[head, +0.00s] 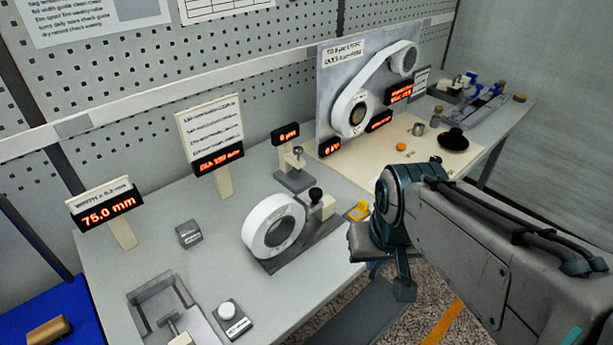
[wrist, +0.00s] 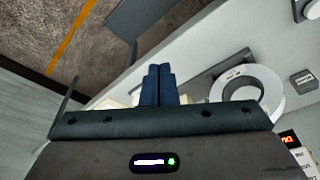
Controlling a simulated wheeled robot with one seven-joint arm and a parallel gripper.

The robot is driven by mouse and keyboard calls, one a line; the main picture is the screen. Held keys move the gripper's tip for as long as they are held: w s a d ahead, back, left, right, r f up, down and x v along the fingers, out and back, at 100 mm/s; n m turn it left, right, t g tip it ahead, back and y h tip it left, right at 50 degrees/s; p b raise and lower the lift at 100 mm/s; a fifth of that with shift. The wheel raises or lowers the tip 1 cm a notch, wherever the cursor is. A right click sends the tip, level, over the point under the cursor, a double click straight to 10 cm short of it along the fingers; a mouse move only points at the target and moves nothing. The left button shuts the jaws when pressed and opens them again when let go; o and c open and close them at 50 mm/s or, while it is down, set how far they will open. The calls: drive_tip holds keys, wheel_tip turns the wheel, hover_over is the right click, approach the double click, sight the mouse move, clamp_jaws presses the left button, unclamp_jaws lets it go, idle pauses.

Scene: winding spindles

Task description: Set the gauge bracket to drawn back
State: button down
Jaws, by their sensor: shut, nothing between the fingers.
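I cannot tell for sure which part is the gauge bracket. A small metal stand with a pale block (head: 294,168) is behind the white roll, below a small red-lit display (head: 286,134). A black-knobbed beige block (head: 322,204) sits at the right end of the roll's dark base plate (head: 300,254). The white roll (head: 264,226) stands on that plate; it also shows in the wrist view (wrist: 270,82). My gripper (wrist: 158,70) is shut and empty, apart from these parts, near the bench's front edge. My arm hides its fingertips in the head view.
A yellow piece (head: 358,211) lies close to my wrist. A tape-path panel (head: 340,70), an orange disc (head: 402,147) and a black dish (head: 453,141) stand farther back. A button box (head: 231,320) and a grey block (head: 189,234) are left; bare bench lies between.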

drive_tip(key=c, duration=1.8)
unclamp_jaws()
drive_tip(key=o, duration=0.7)
drive_tip(key=shift+t+h, duration=0.3)
drive_tip(key=w+r, duration=0.1)
drive_tip(key=w, duration=0.1)
drive_tip(key=w+a+r, duration=0.1)
drive_tip(key=w, duration=0.1)
drive_tip(key=w+r+p, duration=0.1)
drive_tip(key=shift+w+a+r, duration=0.3)
drive_tip(key=shift+w+a, duration=0.05)
drive_tip(key=shift+w, duration=0.05)
drive_tip(key=m+t+p, duration=0.1)
approach(315, 191)
drive_tip(key=x, duration=0.8)
drive_tip(key=shift+f+p, duration=0.3)
drive_tip(key=shift+p, duration=0.05)
drive_tip(key=c, duration=1.1)
